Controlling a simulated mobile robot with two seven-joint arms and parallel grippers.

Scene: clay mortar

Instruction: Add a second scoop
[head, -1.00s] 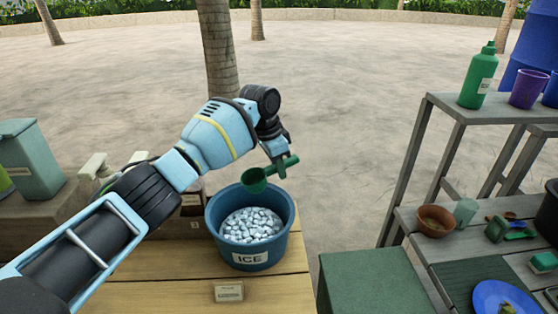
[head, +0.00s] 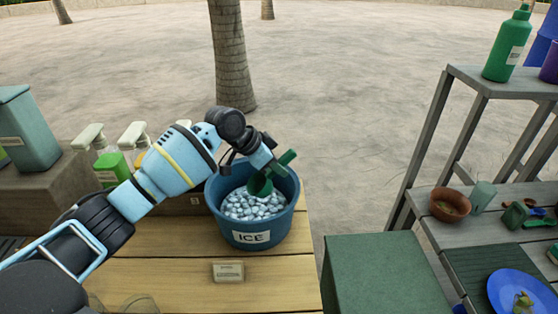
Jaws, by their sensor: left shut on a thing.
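A blue tub labelled ICE (head: 225,229) stands on the wooden table and holds many pale ice pieces (head: 252,206). My left gripper (head: 277,168) is shut on the handle of a green scoop (head: 260,184). The scoop's bowl is inside the tub, low over the ice at its far side. The handle slants up to the right. I cannot tell whether the bowl touches the ice or holds any. My right gripper is not in view.
A small label card (head: 228,271) lies in front of the tub. Pump bottles (head: 133,137) and a grey-green container (head: 28,135) stand at left. At right are a green box (head: 385,275), a terracotta bowl (head: 449,204), a blue plate (head: 515,293) and a green bottle (head: 507,45) on a shelf.

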